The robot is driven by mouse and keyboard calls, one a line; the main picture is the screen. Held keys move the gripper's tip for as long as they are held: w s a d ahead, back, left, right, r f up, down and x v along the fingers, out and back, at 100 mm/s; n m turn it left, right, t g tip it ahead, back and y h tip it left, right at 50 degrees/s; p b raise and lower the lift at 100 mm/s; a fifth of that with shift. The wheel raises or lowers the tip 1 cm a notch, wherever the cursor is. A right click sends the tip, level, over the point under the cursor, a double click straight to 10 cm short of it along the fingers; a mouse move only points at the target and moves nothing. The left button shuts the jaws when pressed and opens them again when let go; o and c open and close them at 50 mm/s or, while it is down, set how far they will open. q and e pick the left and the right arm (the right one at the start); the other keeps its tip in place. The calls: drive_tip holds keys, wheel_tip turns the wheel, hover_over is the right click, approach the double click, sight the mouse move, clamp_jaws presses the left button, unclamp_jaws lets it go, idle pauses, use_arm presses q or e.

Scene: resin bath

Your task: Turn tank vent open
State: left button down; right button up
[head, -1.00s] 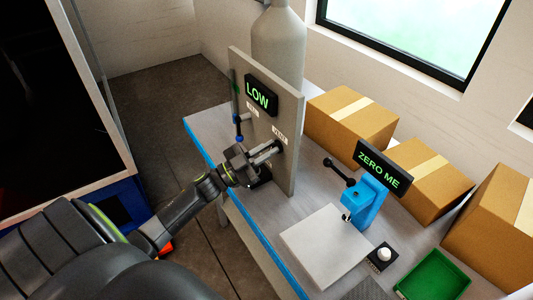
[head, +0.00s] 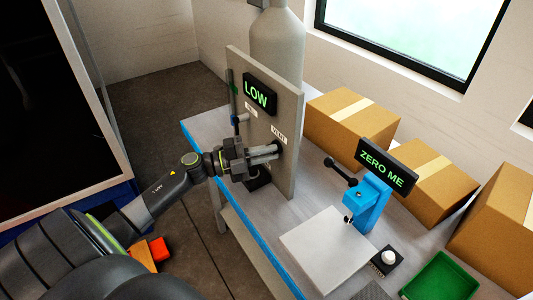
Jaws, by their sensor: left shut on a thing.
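A grey upright panel (head: 290,120) stands on the bench in front of a large grey tank (head: 277,45). A black display (head: 260,93) on the panel reads LOW in green. A small white label (head: 279,134), which seems to read VENT, sits just above my left gripper's fingers. My left gripper (head: 268,153) is at the panel face, shut on the vent handle below that label. The handle is mostly hidden by the fingers. My right gripper is not in view.
To the right stand a blue stand (head: 370,202) with a ZERO ME display (head: 386,165), a pale plate (head: 325,250), a black-based white button (head: 388,257) and a green tray (head: 440,278). Cardboard boxes (head: 350,120) line the wall. The bench's blue front edge (head: 262,245) is below my left arm.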

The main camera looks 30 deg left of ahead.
use_arm(q)
drive_tip(key=shift+f+m+g+y, duration=0.15)
drive_tip(key=shift+m+g+y, duration=0.25)
drive_tip(key=shift+m, duration=1.2)
drive_tip(key=c, duration=1.5)
unclamp_jaws()
